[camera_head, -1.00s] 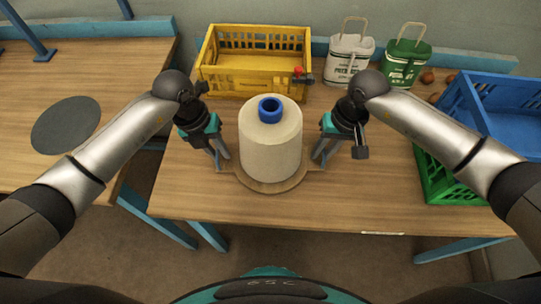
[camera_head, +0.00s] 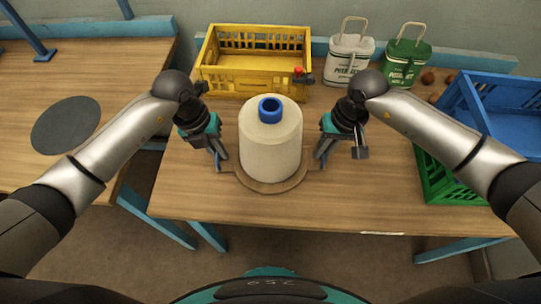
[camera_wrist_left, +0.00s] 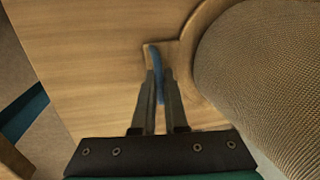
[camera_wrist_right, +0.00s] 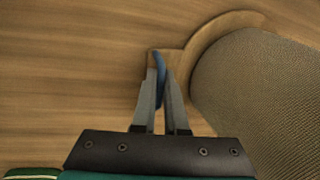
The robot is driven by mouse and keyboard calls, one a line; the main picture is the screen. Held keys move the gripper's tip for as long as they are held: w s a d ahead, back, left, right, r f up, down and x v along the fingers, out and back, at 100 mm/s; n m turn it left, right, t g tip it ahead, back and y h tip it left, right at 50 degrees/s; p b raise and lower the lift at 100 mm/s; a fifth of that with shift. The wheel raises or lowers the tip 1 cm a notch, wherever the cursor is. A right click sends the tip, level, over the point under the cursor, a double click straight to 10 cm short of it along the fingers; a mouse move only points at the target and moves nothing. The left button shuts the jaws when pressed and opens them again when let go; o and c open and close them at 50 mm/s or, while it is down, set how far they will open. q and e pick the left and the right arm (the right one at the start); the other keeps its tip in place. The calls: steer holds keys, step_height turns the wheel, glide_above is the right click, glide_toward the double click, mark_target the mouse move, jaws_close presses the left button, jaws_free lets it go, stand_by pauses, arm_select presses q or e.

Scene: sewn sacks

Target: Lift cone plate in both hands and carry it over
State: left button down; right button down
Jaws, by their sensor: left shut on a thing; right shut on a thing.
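The cone plate (camera_head: 270,186) is a round wooden disc with a small tab on each side. A large cream thread cone (camera_head: 270,145) with a blue top stands upright on it. My left gripper (camera_head: 222,168) is shut on the plate's left tab, which also shows in the left wrist view (camera_wrist_left: 157,70). My right gripper (camera_head: 319,167) is shut on the right tab, seen in the right wrist view (camera_wrist_right: 160,75). A blue strip shows between the fingers in both wrist views. I cannot tell whether the plate is clear of the table.
A yellow crate (camera_head: 254,88) stands behind the cone. White and green bags (camera_head: 404,62) stand at the back. Green (camera_head: 440,185) and blue (camera_head: 505,110) crates are at right. A second table at left bears a dark grey disc (camera_head: 66,125), with a gap between the tables.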

arm_select(q)
steer(key=shift+w+r, duration=0.1)
steer(key=shift+r, duration=0.05)
arm_select(e)
steer(key=shift+w+r, duration=0.1)
steer(key=shift+r, duration=0.05)
stand_by(0.5)
arm_select(q)
steer(key=shift+r, duration=0.15)
arm_select(e)
steer(key=shift+r, duration=0.1)
